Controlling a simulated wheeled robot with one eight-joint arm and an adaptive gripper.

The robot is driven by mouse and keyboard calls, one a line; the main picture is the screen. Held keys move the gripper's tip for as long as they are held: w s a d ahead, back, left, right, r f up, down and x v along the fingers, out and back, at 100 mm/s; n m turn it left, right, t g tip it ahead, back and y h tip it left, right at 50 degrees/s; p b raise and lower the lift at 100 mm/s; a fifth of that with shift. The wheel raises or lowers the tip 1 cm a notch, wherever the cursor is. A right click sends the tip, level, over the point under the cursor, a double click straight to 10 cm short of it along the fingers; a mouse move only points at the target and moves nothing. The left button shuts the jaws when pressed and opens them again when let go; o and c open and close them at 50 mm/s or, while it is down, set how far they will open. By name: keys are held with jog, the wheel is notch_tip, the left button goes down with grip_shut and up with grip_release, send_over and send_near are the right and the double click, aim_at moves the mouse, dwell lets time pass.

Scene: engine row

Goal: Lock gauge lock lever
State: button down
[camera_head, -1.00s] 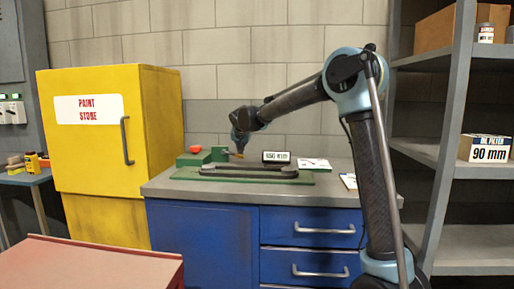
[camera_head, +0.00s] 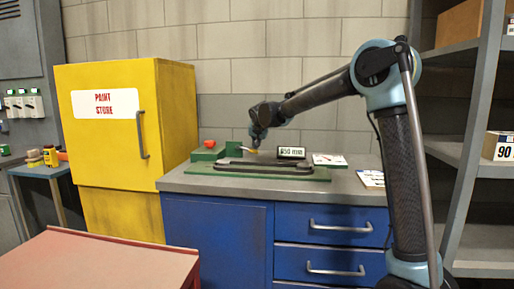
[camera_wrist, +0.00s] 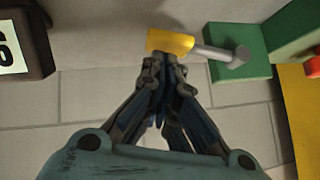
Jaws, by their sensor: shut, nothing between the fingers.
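The gauge is a long dark bar (camera_head: 262,166) on a green base (camera_head: 205,169) on the blue cabinet's top. A red knob (camera_head: 210,143) and green blocks (camera_head: 233,149) are at its left end. A small black display (camera_head: 291,153) reads about 050 mm. The lock lever is a grey rod (camera_wrist: 215,52) with a yellow end (camera_wrist: 170,42), reaching left from a green block (camera_wrist: 240,50) in the wrist view. My gripper (camera_wrist: 164,62) is shut and empty, its tips right by the yellow end; contact is unclear. In the head view, my gripper (camera_head: 256,148) is above the base.
A yellow paint store cabinet (camera_head: 125,160) stands left of the blue cabinet (camera_head: 217,235). Grey shelves (camera_head: 470,154) stand at the right. A red-topped surface (camera_head: 110,268) is in the near left.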

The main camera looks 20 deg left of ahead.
jog(key=r, duration=0.1)
jog(key=d+r, duration=0.1)
jog(key=shift+w+r, duration=0.1)
jog(key=shift+r, duration=0.3)
jog(key=v, duration=1)
jog(key=shift+a+r, duration=0.15)
jog(key=shift+a, duration=0.15)
